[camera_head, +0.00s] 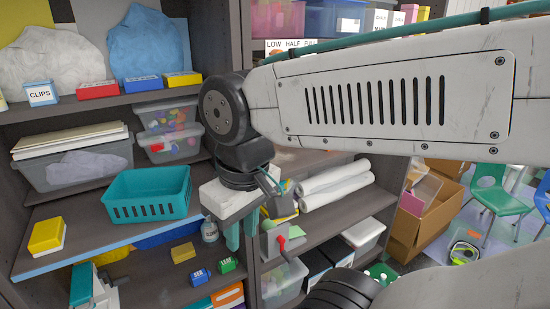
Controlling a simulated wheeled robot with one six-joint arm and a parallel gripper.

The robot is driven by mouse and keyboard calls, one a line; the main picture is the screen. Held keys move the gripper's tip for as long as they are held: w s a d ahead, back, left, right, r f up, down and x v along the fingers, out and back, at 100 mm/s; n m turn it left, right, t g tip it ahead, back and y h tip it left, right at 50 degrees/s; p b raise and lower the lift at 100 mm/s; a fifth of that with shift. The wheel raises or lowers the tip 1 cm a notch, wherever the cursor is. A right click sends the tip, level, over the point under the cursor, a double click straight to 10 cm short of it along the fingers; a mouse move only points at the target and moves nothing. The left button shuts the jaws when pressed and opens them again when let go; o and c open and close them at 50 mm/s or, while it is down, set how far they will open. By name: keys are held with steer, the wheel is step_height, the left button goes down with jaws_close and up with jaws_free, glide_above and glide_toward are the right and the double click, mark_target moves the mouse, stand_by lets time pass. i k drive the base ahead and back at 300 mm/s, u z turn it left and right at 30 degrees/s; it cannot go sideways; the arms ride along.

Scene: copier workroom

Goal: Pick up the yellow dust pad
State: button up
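The arm hides part of the shelves behind.
A teal basket (148,207) stands on the middle shelf (75,209). A clear bottle (209,230) stands close left of the fingers. A blue box (200,277) and green box (228,265) sit in front of the small block. A grey device with a red handle (281,243) is to the right.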

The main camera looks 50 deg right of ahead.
mark_target(47, 236)
steer(key=z, duration=1.75)
steer(key=k, duration=1.45)
steer(key=u, duration=1.55)
steer(key=i, duration=1.7)
